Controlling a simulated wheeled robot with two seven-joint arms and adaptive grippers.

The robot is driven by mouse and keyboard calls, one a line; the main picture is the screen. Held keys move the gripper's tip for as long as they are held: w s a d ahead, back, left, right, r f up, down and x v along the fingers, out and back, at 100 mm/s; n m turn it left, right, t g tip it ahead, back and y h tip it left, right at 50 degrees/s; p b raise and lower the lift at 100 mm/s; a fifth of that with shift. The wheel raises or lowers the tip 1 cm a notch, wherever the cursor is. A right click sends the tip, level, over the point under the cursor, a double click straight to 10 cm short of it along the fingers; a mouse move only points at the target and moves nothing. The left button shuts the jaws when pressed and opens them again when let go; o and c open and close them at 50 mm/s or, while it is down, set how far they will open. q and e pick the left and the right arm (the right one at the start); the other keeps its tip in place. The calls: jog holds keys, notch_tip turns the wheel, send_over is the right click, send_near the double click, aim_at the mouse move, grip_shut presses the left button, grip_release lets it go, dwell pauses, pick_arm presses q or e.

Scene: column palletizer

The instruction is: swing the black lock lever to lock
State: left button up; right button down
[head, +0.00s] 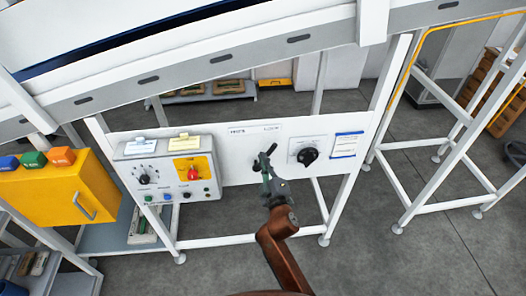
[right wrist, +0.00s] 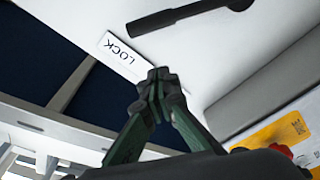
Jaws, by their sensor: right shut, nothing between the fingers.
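The black lock lever (right wrist: 185,15) lies along the white panel (right wrist: 270,35) at the top of the right wrist view. Its thinner shaft runs right to a round pivot. A white label reading LOCK (right wrist: 121,55) is on the panel beside the lever's thick end. My right gripper (right wrist: 157,76) has its green fingers closed together, with nothing between them. Its tips are apart from the lever in the picture, by the label. In the head view the right gripper (head: 266,162) is in front of the panel's middle and partly hides the lever there. My left gripper is out of view.
A control box (head: 165,170) with a red knob on yellow stands left of the lever. A black rotary knob (head: 308,156) is on the panel to the right. A yellow cabinet (head: 60,190) is at far left. White frame legs and a sloping conveyor (head: 200,75) surround the panel.

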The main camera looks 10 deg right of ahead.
jog(key=s, duration=0.4)
jog(key=shift+f, duration=0.2)
dwell(0.3)
